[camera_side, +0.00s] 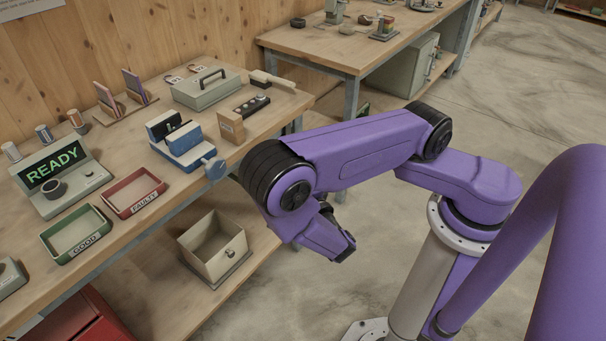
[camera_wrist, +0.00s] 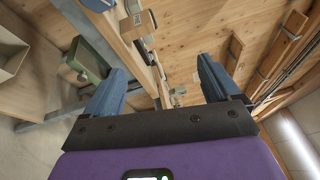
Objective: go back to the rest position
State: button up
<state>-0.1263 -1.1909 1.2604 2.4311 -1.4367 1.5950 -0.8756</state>
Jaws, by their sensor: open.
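In the wrist view, my gripper (camera_wrist: 162,68) has its two blue fingers wide apart, with nothing held between them. Beyond them are the bench edge and the wooden boards, seen at a steep tilt. In the side view, my purple arm (camera_side: 360,150) is bent in front of the bench. I cannot make out both fingers there. A small blue piece (camera_side: 214,169) shows by the bench's front edge; I cannot tell whether it is a fingertip or part of the blue device.
The bench (camera_side: 120,240) carries a READY display (camera_side: 55,165), a green GOOD tray (camera_side: 77,232), a red FAULTY tray (camera_side: 134,192) and a blue-and-white device (camera_side: 186,146). An open bin (camera_side: 212,247) stands on the lower shelf. Bare floor (camera_side: 510,90) lies behind my arm.

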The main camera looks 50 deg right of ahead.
jog(key=s+d+r+m+g+h, duration=0.35)
jog(key=d+m+g, duration=0.2)
jog(key=m, duration=0.55)
jog(key=s+d+r+m+g+h, duration=0.25)
jog(key=s+d+m+g, duration=0.35)
jog(key=m, duration=0.5)
jog(key=s+a+r+m+g+y, duration=0.2)
jog(key=s+a+m+g+y, duration=0.1)
jog(key=s+m+y, duration=0.2)
jog(key=s+a+r+m+g+y, duration=0.3)
jog(key=s+m+y, duration=0.2)
jog(key=m+y, duration=0.2)
jog(key=shift+r+m+y, duration=0.15)
jog(key=shift+m+y, duration=0.25)
jog(key=shift+m, duration=0.4)
jog(key=shift+d, duration=0.1)
